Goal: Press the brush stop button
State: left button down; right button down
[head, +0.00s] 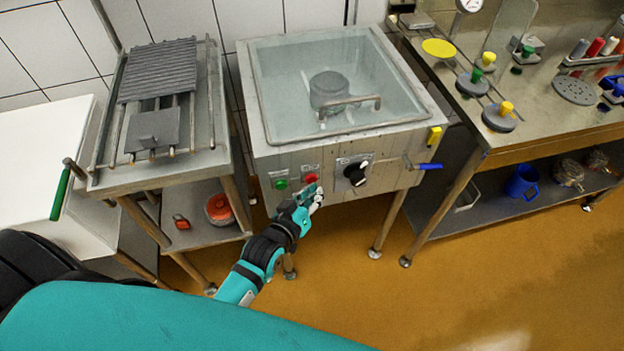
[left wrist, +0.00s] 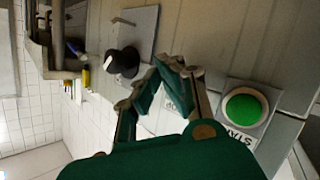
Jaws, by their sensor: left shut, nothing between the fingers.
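The red button (head: 311,178) sits on the front panel of the steel washing unit (head: 330,180), right of the green button (head: 281,184). My left gripper (head: 317,192) is shut and empty, with its fingertips just below and in front of the red button. I cannot tell whether they touch the panel. In the left wrist view the shut fingers (left wrist: 176,66) lie between the green button (left wrist: 245,108), whose label is partly readable as "STA", and the black knob (left wrist: 122,62). The red button is hidden there behind the fingers. My right gripper is not in view.
The black knob (head: 355,174) and a blue-handled lever (head: 428,166) are right of the buttons. A side table with a grey slatted rack (head: 158,68) stands left. A steel bench (head: 545,115) with weights stands right. The orange floor (head: 450,300) in front is clear.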

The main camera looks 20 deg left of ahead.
pick_arm(q)
jog(key=shift+w+a, duration=0.35)
jog(key=shift+w, duration=0.1)
dwell(0.6)
jog(key=shift+s+d+p, duration=0.6)
jog(key=shift+s, duration=0.2)
jog(key=s+d, duration=0.1)
jog(key=s+d+p, duration=0.1)
jog(key=s+p, duration=0.1)
jog(key=s, duration=0.1)
jog(key=shift+s+d, duration=0.1)
jog(key=shift+d, duration=0.3)
dwell(0.7)
